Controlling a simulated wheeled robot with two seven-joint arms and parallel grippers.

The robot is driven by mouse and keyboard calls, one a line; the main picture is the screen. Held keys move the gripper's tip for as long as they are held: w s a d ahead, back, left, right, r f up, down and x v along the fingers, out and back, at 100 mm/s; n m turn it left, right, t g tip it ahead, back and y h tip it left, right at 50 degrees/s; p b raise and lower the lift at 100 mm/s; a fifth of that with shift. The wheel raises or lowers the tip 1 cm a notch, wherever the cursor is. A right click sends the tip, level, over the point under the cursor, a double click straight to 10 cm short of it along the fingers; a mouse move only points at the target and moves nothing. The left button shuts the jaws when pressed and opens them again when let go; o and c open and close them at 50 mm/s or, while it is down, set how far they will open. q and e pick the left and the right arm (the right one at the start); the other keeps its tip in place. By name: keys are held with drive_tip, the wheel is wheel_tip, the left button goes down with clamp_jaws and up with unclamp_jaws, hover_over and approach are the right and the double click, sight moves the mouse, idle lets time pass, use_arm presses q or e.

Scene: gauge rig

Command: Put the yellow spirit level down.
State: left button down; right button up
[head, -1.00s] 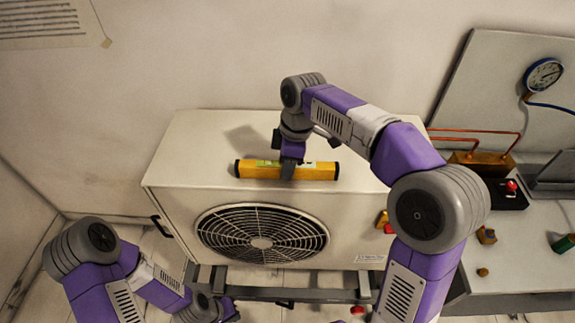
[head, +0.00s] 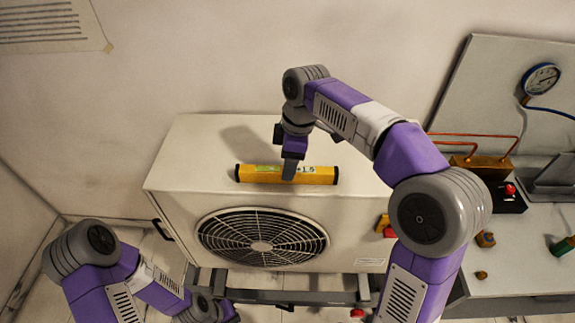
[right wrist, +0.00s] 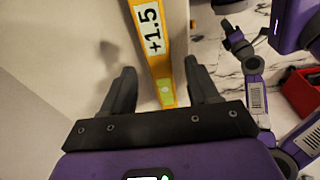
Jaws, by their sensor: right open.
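The yellow spirit level (head: 262,174) has black ends and lies lengthwise along the top of the white fan unit (head: 205,150), near its front edge. My right gripper (head: 289,173) is above the level at about its middle. In the right wrist view, the level (right wrist: 167,75) with its "+1.5" label runs between the open fingers of this gripper (right wrist: 163,85), with a gap on each side. My left gripper (head: 228,311) is low at the bottom of the head view, in front of the unit; its finger gap is unclear.
A bench at right holds a black box with a red button (head: 510,190), a brass block with copper pipes (head: 480,163) and small parts. A blue-rimmed gauge (head: 540,79) is on the panel behind. The unit's top is clear left of the level.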

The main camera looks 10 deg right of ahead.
use_arm(q)
wheel_tip(320, 180, up, 3)
drive_tip(key=p, duration=0.2)
drive_tip(key=shift+p, duration=0.3)
use_arm(e)
wheel_tip(320, 180, up, 9)
drive_tip(key=d, duration=0.1)
drive_tip(key=shift+s+d, duration=0.15)
drive_tip(key=shift+d, duration=0.05)
